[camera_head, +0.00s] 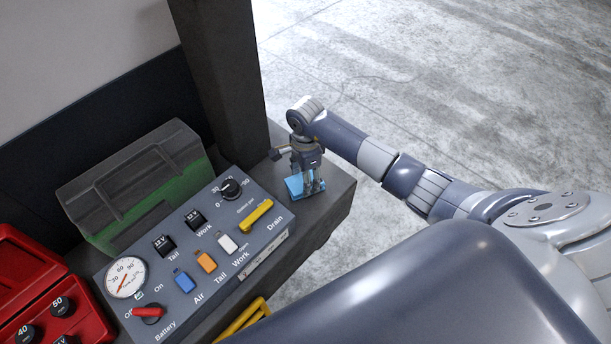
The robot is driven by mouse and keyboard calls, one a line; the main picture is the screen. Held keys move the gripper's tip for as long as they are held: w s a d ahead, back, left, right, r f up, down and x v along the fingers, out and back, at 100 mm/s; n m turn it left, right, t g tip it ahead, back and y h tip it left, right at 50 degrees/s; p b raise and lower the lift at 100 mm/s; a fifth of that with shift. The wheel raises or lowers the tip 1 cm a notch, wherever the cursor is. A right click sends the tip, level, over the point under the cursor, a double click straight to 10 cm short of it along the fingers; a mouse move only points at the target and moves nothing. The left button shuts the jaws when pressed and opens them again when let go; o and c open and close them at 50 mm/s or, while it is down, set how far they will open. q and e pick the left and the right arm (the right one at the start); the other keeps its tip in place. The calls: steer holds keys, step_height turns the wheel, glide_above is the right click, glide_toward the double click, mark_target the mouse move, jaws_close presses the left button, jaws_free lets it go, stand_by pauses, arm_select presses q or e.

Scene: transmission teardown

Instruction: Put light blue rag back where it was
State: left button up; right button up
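The light blue rag (293,187) lies at the right end of the dark bench top, right of the control panel. My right gripper (312,186), on the arm coming in from the right, points down over the rag. Its fingertips are at the rag, and light blue shows beside and between the fingers. The fingers partly hide the rag, so I cannot tell whether they are closed on it. My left gripper is not in view.
The grey control panel (213,240) with a gauge, knobs and coloured switches is left of the rag. A red case (85,315) is at lower left. Concrete floor (450,70) lies beyond the bench edge.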

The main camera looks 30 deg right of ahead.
steer(key=o, duration=1)
steer(key=shift+c, duration=0.2)
steer(key=shift+r, duration=0.1)
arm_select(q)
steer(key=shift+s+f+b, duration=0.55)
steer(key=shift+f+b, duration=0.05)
arm_select(e)
step_height(320, 180, up, 12)
